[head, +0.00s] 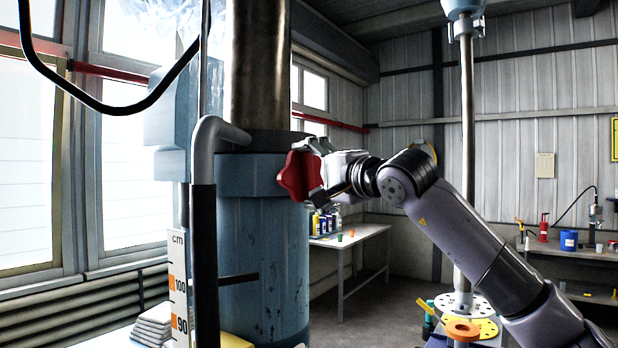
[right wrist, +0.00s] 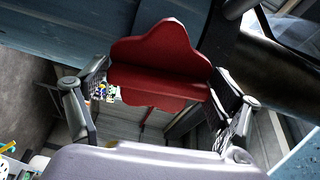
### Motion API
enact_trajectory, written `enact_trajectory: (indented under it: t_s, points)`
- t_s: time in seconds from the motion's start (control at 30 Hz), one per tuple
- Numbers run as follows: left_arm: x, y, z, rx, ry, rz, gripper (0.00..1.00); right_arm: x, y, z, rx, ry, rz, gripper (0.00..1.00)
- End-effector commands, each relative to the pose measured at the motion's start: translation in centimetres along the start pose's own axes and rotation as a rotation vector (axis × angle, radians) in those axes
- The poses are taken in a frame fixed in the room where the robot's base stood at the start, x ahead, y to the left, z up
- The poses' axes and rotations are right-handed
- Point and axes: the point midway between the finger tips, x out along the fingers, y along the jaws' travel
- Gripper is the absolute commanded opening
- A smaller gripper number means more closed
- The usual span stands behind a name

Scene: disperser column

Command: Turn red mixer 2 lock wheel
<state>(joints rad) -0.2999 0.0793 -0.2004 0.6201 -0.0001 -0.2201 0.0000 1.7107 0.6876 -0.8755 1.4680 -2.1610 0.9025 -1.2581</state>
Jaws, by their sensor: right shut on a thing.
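The red lock wheel (head: 299,176) has a lobed rim and sits at the right side of the blue mixer column (head: 262,250), just below the steel shaft. My right gripper (head: 318,168) reaches it from the right and is shut on it. In the right wrist view the red wheel (right wrist: 160,65) lies between the two fingers (right wrist: 160,92), one at each side of its rim. The wheel's mount on the column is hidden. My left gripper is not in view.
A grey pipe (head: 206,150) with a black sleeve runs down the front left of the column. A measuring scale (head: 178,290) stands beside it. A white table (head: 352,236) with bottles is behind. A workbench (head: 575,250) stands at the right. Open floor lies between.

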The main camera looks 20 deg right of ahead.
Motion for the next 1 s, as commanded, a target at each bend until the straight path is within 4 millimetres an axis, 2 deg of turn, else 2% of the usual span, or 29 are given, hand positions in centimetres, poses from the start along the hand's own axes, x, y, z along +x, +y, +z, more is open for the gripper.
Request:
enact_trajectory:
  t_s: [0.37, 1.0]
  points:
    - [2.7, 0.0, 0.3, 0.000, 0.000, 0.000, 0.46, 0.1, 0.6, 0.2, 0.218, -0.001, -0.005, 0.58]
    - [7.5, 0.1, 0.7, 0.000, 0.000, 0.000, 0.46, 0.1, 0.6, 0.2, 0.823, 0.000, -0.028, 0.58]
